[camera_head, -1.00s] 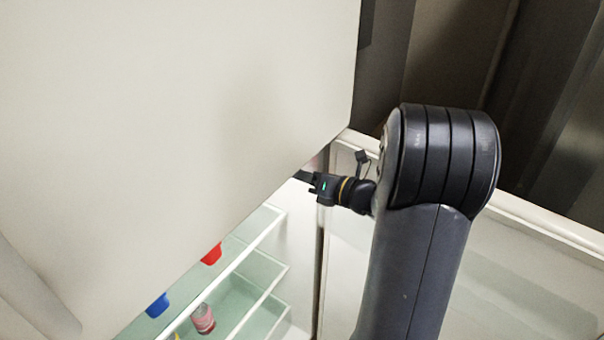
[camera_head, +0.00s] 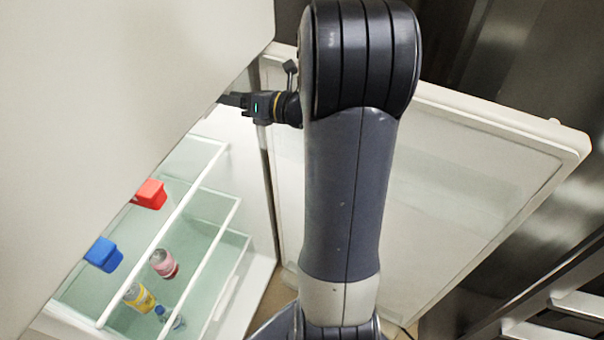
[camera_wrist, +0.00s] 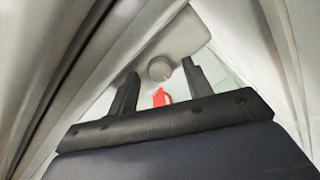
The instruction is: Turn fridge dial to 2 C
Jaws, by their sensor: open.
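The fridge dial (camera_wrist: 159,68) is a round grey knob on a pale housing (camera_wrist: 178,38) in the wrist view. Its markings are too small to read. My gripper (camera_wrist: 160,72) is open, with one dark finger on each side of the dial in the picture. I cannot tell how far the fingertips are from it, and I see no contact. In the head view my gripper (camera_head: 232,99) points left into the top of the open fridge, its tips partly hidden by the large white panel (camera_head: 120,80). The dial is hidden there.
The fridge door (camera_head: 470,170) stands open to the right, behind my arm. Glass shelves (camera_head: 190,220) hold a red box (camera_head: 150,194), a blue box (camera_head: 104,254), and several cans and bottles. Pale walls close in on both sides in the wrist view.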

